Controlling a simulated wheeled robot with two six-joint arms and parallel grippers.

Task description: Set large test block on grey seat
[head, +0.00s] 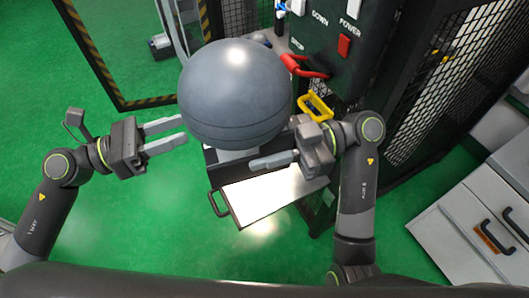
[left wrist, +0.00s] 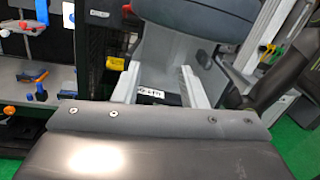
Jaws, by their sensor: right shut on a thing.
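The large test block appears to be the big dark-grey rounded body (head: 235,95) in the middle of the head view, with a paler part below it. Its curved underside (left wrist: 205,15) shows at the top of the left wrist view, above a grey tapering body with a white label. My right gripper (head: 272,158) is at the block's lower right, shut on it; the grip is partly hidden. My left gripper (head: 168,134) is open and empty, its fingers pointing at the block's left side. I cannot clearly make out the grey seat.
A pale, bright drawer or tray (head: 262,198) with a dark handle sits below the block. A dark control panel (head: 340,50) with a red button stands behind, near a yellow handle (head: 315,107). Grey drawers (head: 470,225) stand at the right.

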